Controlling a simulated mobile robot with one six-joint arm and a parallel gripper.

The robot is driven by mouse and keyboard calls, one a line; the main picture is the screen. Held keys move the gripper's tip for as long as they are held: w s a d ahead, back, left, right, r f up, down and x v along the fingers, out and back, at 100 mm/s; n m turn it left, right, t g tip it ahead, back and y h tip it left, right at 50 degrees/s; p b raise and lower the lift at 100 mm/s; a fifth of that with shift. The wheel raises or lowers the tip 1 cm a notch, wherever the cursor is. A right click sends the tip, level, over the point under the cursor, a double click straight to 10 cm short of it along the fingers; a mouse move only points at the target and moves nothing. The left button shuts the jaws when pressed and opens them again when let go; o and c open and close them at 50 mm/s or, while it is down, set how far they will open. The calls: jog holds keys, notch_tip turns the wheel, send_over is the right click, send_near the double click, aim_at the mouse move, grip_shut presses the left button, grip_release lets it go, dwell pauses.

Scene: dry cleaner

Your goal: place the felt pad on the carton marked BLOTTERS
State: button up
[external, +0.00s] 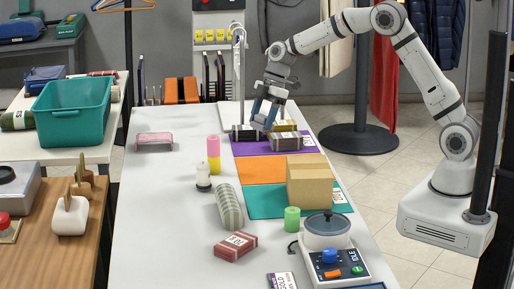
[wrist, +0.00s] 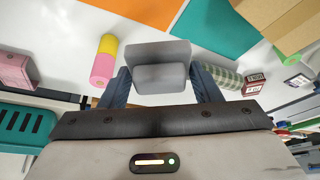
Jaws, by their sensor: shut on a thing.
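My gripper (external: 266,115) hangs over the purple mat at the far end of the white table. In the wrist view its fingers (wrist: 162,88) are shut on a grey two-level piece, which I take to be the felt pad (wrist: 162,77). In the external view the fingers largely hide this piece. A brown carton (external: 310,185) stands on the teal mat, nearer the camera and to the right of my gripper; it also shows in the wrist view (wrist: 268,22). No BLOTTERS lettering is legible, so I cannot tell whether this is the marked carton.
Small dark packages (external: 287,142) lie on the purple mat (external: 310,144) below my gripper. The orange mat (external: 262,170) is bare. A pink-and-yellow cylinder (external: 214,154), a striped roll (external: 229,207), a red box (external: 235,246) and a scale (external: 330,255) stand on the table.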

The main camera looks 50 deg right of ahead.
jog(key=s+a+r+n+g, duration=0.15)
jog(key=s+n, duration=0.25)
jog(key=s, duration=0.6)
jog(key=s+a+r+n+g, duration=0.1)
jog(key=s+a+r+n, duration=0.15)
jog(key=s, duration=0.65)
jog(key=p, duration=0.2)
send_over(308, 168)
jog(key=d, duration=0.1)
jog(key=shift+n+g, duration=0.25)
jog(key=shift+n, duration=0.2)
jog(key=f, duration=0.5)
jog(key=shift+w+d+f, duration=0.15)
jog(key=shift+w+f, duration=0.05)
jog(key=shift+f, duration=2.15)
jog(key=shift+f, duration=0.1)
jog(key=shift+f+b, duration=0.1)
jog(key=shift+b, duration=0.2)
jog(key=o, duration=1)
